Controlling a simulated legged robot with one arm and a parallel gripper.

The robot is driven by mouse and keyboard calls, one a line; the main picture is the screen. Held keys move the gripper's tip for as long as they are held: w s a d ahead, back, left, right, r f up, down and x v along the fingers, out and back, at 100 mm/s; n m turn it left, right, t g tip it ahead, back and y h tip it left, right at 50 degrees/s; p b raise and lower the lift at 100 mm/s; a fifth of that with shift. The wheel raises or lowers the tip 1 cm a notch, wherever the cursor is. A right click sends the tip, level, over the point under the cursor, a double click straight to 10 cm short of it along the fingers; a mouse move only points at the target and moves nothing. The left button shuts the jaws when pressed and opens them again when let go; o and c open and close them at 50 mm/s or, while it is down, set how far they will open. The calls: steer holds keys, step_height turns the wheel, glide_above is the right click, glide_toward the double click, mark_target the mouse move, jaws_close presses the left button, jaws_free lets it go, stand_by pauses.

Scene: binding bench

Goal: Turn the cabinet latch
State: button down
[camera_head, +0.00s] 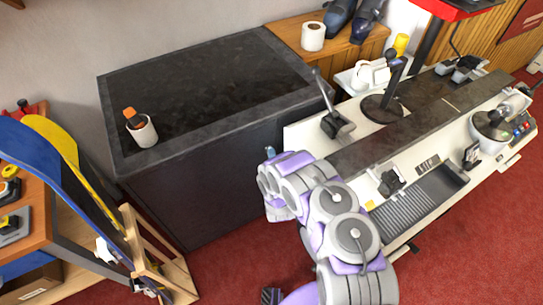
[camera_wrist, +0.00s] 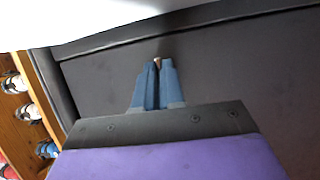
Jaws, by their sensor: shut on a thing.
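The dark cabinet (camera_head: 195,185) stands against the wall, with a black stone-like top. My purple and grey arm reaches to its front, at the right part of that face. My gripper (camera_head: 269,153) is mostly hidden behind my own wrist in the head view. In the wrist view, the blue fingers of my gripper (camera_wrist: 157,66) are close together against the cabinet's dark front panel (camera_wrist: 225,65). A small brownish piece, seemingly the latch (camera_wrist: 157,61), shows between the fingertips. The fingers are shut on it. Most of the latch is hidden, so its angle cannot be told.
A white cup with an orange-tipped item (camera_head: 143,130) stands on the cabinet top. A white bench (camera_head: 300,135) with machines adjoins at the right. A wooden rack (camera_head: 150,250) stands at the left. Red carpet (camera_head: 225,255) lies open before the cabinet.

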steer(key=shift+s+a, duration=0.1)
steer(key=shift+a, duration=0.15)
steer(key=shift+w+d+r+m+g+y+p, duration=0.15)
steer(key=shift+m+g+y+p, duration=0.7)
steer(key=shift+m+p, duration=1.05)
steer(key=shift+w+d+r+m+g+y+p, duration=0.15)
steer(key=shift+m+g+y+p, duration=0.35)
steer(key=shift+m+g+p, duration=1.05)
steer(key=shift+w+d+r+m+g+y+p, duration=0.15)
steer(key=shift+m+g+y+p, duration=0.5)
steer(key=shift+m+p, duration=1.65)
steer(key=shift+a+m+b, duration=0.1)
steer(key=shift+m+b, duration=0.3)
steer(key=shift+m, duration=0.15)
steer(key=c, duration=1.2)
jaws_free()
steer(key=shift+s, duration=0.1)
steer(key=shift+c, duration=0.2)
steer(key=shift+s, duration=0.1)
